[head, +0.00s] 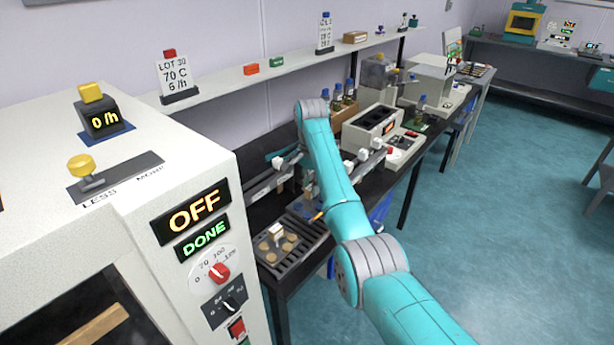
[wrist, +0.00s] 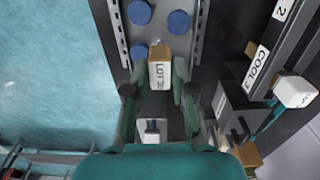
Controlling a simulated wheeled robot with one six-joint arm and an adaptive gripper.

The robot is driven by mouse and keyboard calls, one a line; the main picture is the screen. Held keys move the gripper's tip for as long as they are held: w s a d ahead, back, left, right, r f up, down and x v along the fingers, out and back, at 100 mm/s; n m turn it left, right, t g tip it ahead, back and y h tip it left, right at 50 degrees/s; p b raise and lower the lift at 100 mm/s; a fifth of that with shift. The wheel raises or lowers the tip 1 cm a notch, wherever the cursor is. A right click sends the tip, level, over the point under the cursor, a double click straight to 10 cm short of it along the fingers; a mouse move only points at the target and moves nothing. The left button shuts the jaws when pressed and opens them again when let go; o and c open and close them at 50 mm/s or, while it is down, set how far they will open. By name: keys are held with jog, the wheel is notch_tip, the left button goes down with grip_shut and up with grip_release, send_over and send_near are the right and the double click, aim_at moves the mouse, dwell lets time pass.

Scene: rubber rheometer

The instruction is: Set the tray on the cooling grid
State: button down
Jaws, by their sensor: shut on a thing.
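My gripper (wrist: 160,88) is shut on the cream block of a dark grey tray (wrist: 118,42); the block is marked LOT 30. Several blue discs lie on this tray in the wrist view. In the head view my gripper (head: 307,186) is small and partly hidden by my arm, and the held tray (head: 303,208) shows beneath it. The slatted cooling grid (head: 302,246) is at the near end of the bench. A second tray (head: 262,246) with tan discs and a pale block sits on the grid's left part. I cannot tell whether the held tray touches the grid.
The white oven (head: 140,190) reads OFF and DONE at left. A COOL sign (wrist: 257,72) and a white knob (wrist: 295,91) stand right of the gripper in the wrist view. A wall shelf (head: 225,82) runs above the bench.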

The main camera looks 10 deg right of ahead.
aim_at(310, 197)
dwell(0.3)
jog(key=shift+f, duration=1.8)
jog(key=shift+f, duration=0.1)
jog(key=shift+f, duration=0.45)
jog(key=c, duration=0.9)
grip_release()
jog(key=shift+r, duration=3)
jog(key=shift+s, duration=0.1)
